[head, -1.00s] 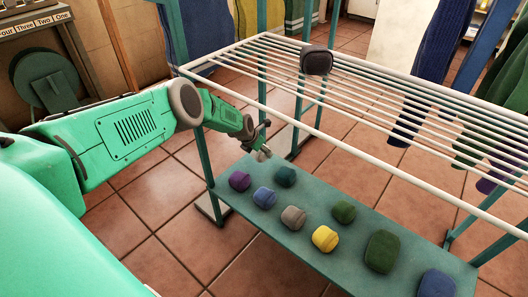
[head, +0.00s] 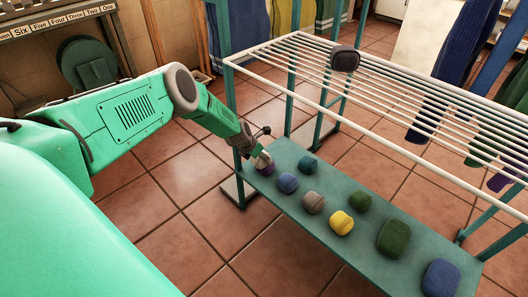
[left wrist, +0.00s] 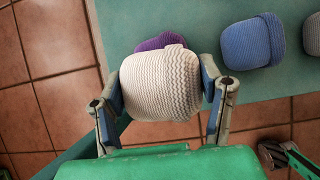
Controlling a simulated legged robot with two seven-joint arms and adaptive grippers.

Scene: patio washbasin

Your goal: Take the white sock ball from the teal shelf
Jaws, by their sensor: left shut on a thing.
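A white ribbed sock ball (left wrist: 160,85) sits between the two fingers of my left gripper (left wrist: 162,80) in the left wrist view, with a finger against each side. In the head view the left gripper (head: 263,158) is at the left end of the teal shelf (head: 330,262), by the purple sock ball (head: 268,170). In the left wrist view the purple ball (left wrist: 160,41) is partly hidden behind the white one. I cannot tell whether the white ball touches the shelf.
Blue (head: 287,183), teal (head: 308,165), grey (head: 314,202), yellow (head: 341,223) and green (head: 393,238) balls are among several on the shelf. A white wire rack (head: 345,125) spans above it, with a dark ball (head: 345,59) on top. Tiled floor is clear to the left.

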